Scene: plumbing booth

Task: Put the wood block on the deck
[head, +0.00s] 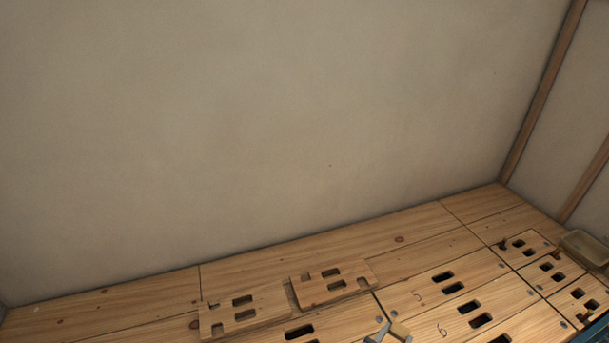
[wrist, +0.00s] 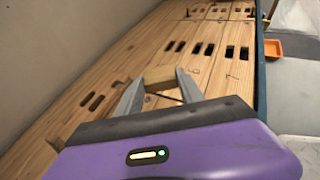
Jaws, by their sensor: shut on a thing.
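My gripper (wrist: 162,84) is shut on a small tan wood block (wrist: 160,76), which sits between the two grey fingertips in the wrist view. In the head view the block (head: 401,330) and the grey fingertips show at the bottom edge, over the deck. The deck (head: 300,253) is a floor of light wood planks with dark paired slots; it also fills much of the wrist view (wrist: 120,75). I cannot tell whether the block touches the planks or is held above them. The rest of my gripper is outside the head view.
Two slotted boards, one at the left (head: 240,312) and one beside it (head: 332,284), lie on the planks. A tan tray-like object (head: 585,247) is at the right edge. An orange tray (wrist: 273,48) is beyond the deck's blue edge. A plain wall (head: 250,120) bounds the back.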

